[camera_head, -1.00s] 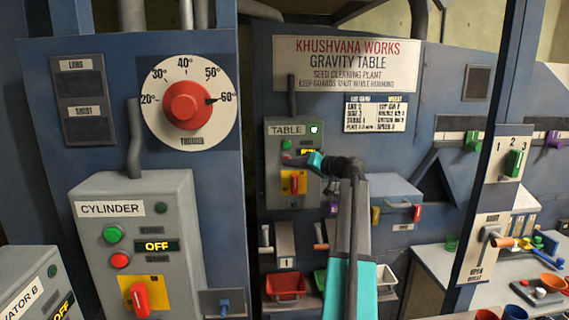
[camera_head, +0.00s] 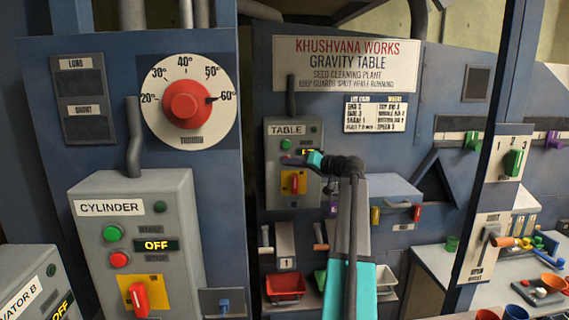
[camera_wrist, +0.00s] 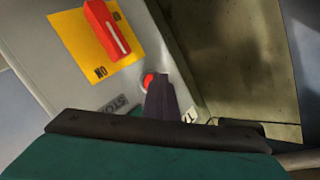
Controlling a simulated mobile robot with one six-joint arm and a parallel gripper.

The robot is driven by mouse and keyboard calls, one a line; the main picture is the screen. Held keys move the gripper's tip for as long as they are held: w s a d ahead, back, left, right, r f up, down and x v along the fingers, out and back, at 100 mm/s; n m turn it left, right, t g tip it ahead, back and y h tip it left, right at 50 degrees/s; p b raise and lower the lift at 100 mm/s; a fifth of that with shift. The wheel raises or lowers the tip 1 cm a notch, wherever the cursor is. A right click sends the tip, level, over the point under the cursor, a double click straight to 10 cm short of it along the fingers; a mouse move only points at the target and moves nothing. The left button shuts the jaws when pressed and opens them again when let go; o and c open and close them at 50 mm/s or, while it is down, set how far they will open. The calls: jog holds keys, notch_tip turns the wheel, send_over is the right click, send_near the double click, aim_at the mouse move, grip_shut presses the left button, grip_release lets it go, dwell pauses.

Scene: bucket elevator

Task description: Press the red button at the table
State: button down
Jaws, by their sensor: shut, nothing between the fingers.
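The grey TABLE control box (camera_head: 273,185) hangs on the blue wall panel under the gravity table sign. Its green button (camera_head: 284,143) is in clear view. The red button (camera_wrist: 149,80) shows in the wrist view beside a STOP label (camera_wrist: 113,106), partly covered by my fingertips. My gripper (camera_wrist: 159,77) is shut and empty, with its dark fingertips at the red button; they look to be touching it, but the contact itself is hidden. In the head view my gripper (camera_head: 290,160) reaches in front of the box. The lamp (camera_head: 314,128) at the box's top right is dark.
A red switch on a yellow plate (camera_wrist: 73,37) sits on the box close to the fingers. The CYLINDER box (camera_head: 92,235) with its own green and red buttons stands at the left. A grey ledge (camera_head: 385,184) and coloured handles are right of my arm.

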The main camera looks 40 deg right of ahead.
dwell(0.4)
jog(key=shift+s+a+b, duration=0.3)
jog(key=shift+s+a, duration=0.25)
jog(key=shift+s, duration=0.05)
jog(key=shift+s+a, duration=0.1)
jog(key=shift+s+a+b, duration=0.25)
jog(key=shift+s+a, duration=0.5)
jog(key=shift+s, duration=0.2)
jog(key=shift+s+a+b, duration=0.2)
jog(key=shift+s+a, duration=0.55)
jog(key=shift+s, duration=0.15)
jog(key=shift+s, duration=0.1)
